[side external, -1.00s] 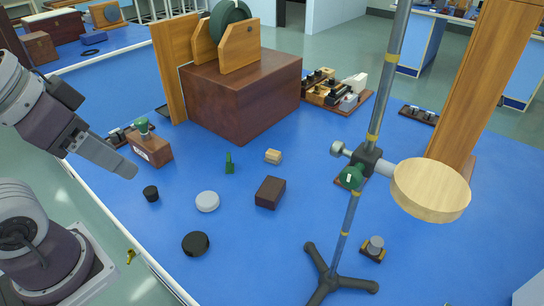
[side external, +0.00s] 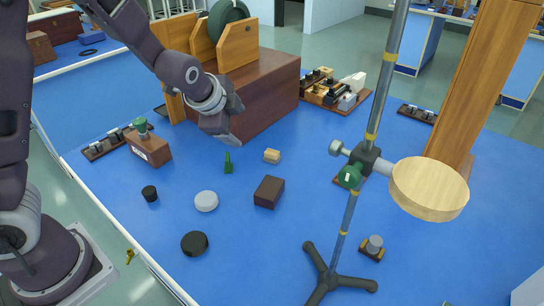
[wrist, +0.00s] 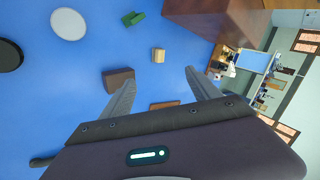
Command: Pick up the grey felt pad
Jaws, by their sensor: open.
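The grey felt pad looks to be the light grey round disc (side external: 206,201) lying flat on the blue bench, left of the dark brown block (side external: 269,192). In the wrist view the disc (wrist: 68,23) is at the upper left, clear of the fingers. My gripper (side external: 236,137) is above the bench in front of the large brown box, up and to the right of the disc. In the wrist view the fingers of my gripper (wrist: 160,78) are spread apart with nothing between them.
A black round disc (side external: 194,243), a small black cylinder (side external: 149,193), a green piece (side external: 228,163) and a small wooden block (side external: 272,156) lie around the pad. The large brown box (side external: 268,95) stands behind. A clamp stand (side external: 347,220) rises at the right.

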